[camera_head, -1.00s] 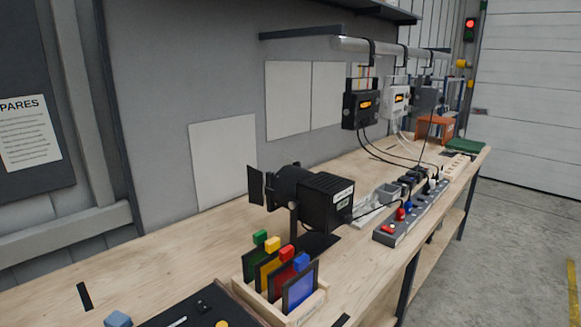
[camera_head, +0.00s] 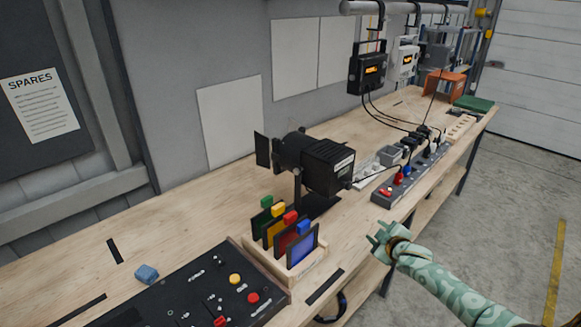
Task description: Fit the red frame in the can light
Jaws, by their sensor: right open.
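The red frame (camera_head: 287,238) stands in a wooden rack (camera_head: 301,271) near the front edge of the bench, between the yellow frame (camera_head: 270,229) and the blue frame (camera_head: 303,248). Its red grip block sticks up on top; most of its face is hidden by the blue frame. The black can light (camera_head: 328,165) stands on a post just behind the rack, with a flap at its left end. My right gripper (camera_head: 377,238) is open and empty, off the bench's front edge, right of the rack. My left gripper is not in view.
A black control panel (camera_head: 190,292) lies left of the rack, with a small blue block (camera_head: 146,273) beyond it. A power strip (camera_head: 398,188) with plugs and cables lies on the right. Bare bench top is free left of the light.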

